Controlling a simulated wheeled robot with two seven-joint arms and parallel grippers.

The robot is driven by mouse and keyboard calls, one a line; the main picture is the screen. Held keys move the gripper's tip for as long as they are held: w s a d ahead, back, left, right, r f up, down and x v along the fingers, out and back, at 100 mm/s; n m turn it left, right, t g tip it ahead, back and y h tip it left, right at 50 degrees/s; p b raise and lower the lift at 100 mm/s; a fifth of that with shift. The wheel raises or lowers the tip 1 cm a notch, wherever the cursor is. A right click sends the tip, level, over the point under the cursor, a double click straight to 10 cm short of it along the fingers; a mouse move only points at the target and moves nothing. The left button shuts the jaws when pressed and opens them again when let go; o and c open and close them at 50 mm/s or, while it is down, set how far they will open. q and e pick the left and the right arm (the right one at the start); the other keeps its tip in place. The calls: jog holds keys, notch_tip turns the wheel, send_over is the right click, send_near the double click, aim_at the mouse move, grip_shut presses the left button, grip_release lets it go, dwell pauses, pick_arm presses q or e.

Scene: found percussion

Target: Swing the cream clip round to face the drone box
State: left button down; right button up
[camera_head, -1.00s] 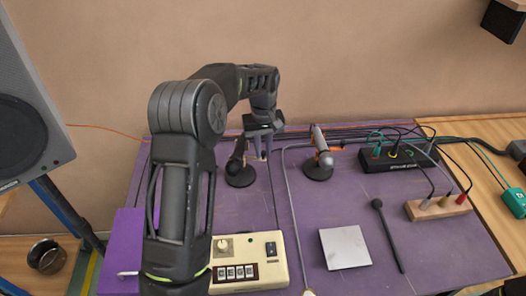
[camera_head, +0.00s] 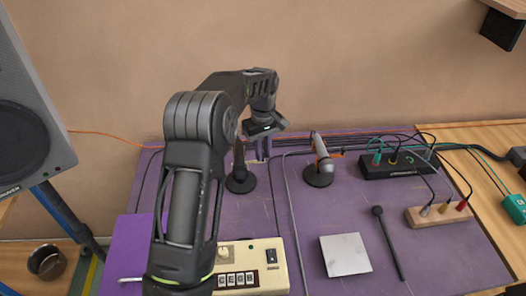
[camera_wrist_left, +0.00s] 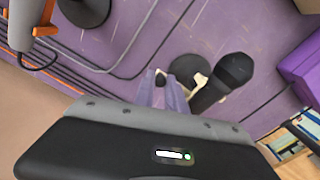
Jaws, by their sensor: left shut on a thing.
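A dark microphone (camera_head: 239,161) stands on a round black base (camera_head: 241,183) at the left of the purple table. In the left wrist view the microphone (camera_wrist_left: 233,72) sits in a small cream clip (camera_wrist_left: 201,82) above its base (camera_wrist_left: 193,66). My left gripper (camera_head: 263,156) is just right of the microphone in the head view. In the left wrist view its lavender fingers (camera_wrist_left: 164,93) are close together beside the clip, shut on a small part that they mostly hide. A cream box with letter keys (camera_head: 262,258), likely the drone box, lies at the front. My right gripper is out of view.
A second microphone (camera_head: 321,155) on a round base stands to the right. A cable runs between the two stands. A pale square pad (camera_head: 345,255), a black mallet (camera_head: 389,242), a black box with cables (camera_head: 388,164) and a wooden jack block (camera_head: 441,213) lie farther right.

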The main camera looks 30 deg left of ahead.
pick_arm(q)
jog(key=shift+r, duration=0.1)
jog(key=c, duration=1.4)
grip_release()
jog(key=shift+o, duration=0.2)
notch_tip(320, 180, up, 8)
jog(key=shift+f+b, duration=0.15)
jog(key=shift+b, duration=0.45)
jog(key=shift+f, duration=0.1)
